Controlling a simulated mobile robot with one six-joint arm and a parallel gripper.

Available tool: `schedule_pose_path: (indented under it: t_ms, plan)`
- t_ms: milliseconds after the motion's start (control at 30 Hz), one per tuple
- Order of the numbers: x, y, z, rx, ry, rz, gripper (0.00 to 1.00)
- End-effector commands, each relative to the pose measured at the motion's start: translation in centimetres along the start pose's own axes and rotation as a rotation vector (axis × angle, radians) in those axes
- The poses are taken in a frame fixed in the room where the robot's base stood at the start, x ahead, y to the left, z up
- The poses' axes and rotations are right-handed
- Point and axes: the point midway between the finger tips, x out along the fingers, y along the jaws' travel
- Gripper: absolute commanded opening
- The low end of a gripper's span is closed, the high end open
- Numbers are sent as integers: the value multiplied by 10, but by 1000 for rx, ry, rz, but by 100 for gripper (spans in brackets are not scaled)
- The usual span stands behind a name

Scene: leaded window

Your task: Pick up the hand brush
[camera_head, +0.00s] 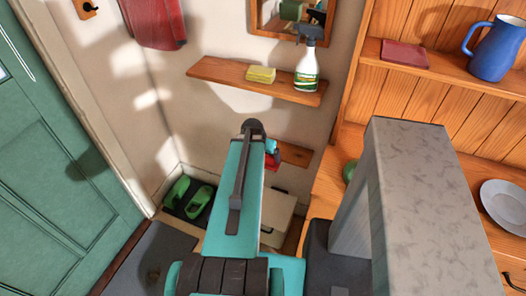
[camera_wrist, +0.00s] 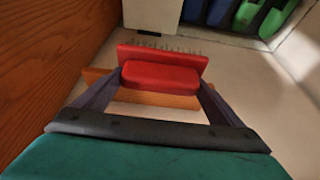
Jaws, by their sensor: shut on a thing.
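The hand brush (camera_wrist: 163,66) is red, with a raised red block and a row of bristles along its far edge in the wrist view. My gripper (camera_wrist: 160,82) has one dark finger at each side of the block, closed on it. In the head view a small bit of red brush (camera_head: 272,161) shows beside my arm, in front of the small lower wooden shelf (camera_head: 295,155). My arm hides most of the gripper and brush there. In the wrist view a strip of wooden shelf (camera_wrist: 96,72) shows behind the brush; I cannot tell whether they touch.
A longer upper shelf (camera_head: 215,72) holds a yellow sponge (camera_head: 261,75) and a spray bottle (camera_head: 307,72). A wooden dresser (camera_head: 400,100) stands on the right with a blue jug (camera_head: 494,50). Green shoes (camera_head: 199,202) and a pale box (camera_head: 282,212) are low down.

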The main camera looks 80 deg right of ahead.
Motion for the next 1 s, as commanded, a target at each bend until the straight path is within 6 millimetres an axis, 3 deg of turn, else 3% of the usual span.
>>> schedule_pose_path:
  t_ms: [1000]
  plan:
    - [-13, 1, 21, -2, -1, -3, 66]
